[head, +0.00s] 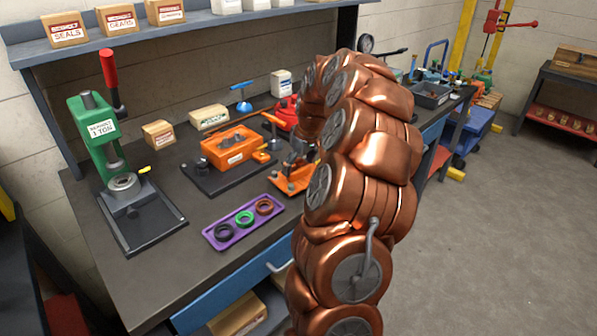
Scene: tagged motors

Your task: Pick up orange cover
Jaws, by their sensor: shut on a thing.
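My copper-coloured arm arches over the right half of the head view and hides much of the bench behind it. My gripper (298,153) shows only in part as small dark and grey pieces at the arm's left edge. An orange piece (293,182), which looks like the orange cover, is directly below it, low over or on the bench top. My gripper is shut on this piece, but the arm hides the exact contact. An orange housing (229,146) with grey parts in its top sits on a black plate to the left.
A purple tray (218,238) with three rings lies near the bench's front edge. A green press (96,140) with a red handle stands at the left. Small boxes line the bench (190,195) back. A red object (285,112) is behind the arm. Dark bench surface shows around the tray.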

